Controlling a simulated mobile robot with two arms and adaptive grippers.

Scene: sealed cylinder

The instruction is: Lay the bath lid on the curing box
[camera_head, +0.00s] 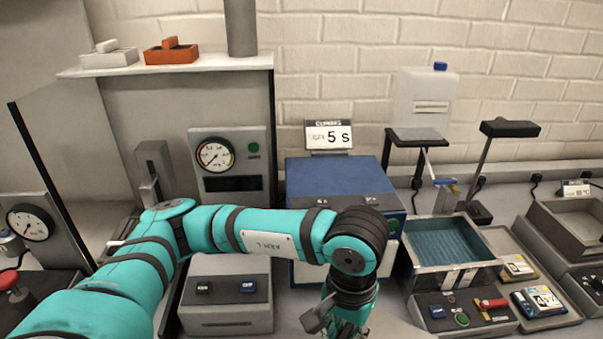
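A box with a blue top (331,176) stands in the middle, under a sign reading CURING 5 s (329,136); I take it as the curing box. Its top is flat and closed, with dark fittings near the front edge. I cannot make out a separate bath lid for certain. An open bath with blue-green liquid (437,242) stands to the right, uncovered. My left arm reaches across in front of the blue-topped box. My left gripper (340,322) points down in front of it, cut off by the bottom edge, so its fingers barely show. My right gripper is out of view.
A grey box with labelled buttons (226,300) stands front left, under a gauge panel (234,165). A shelf (170,64) overhangs the left.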

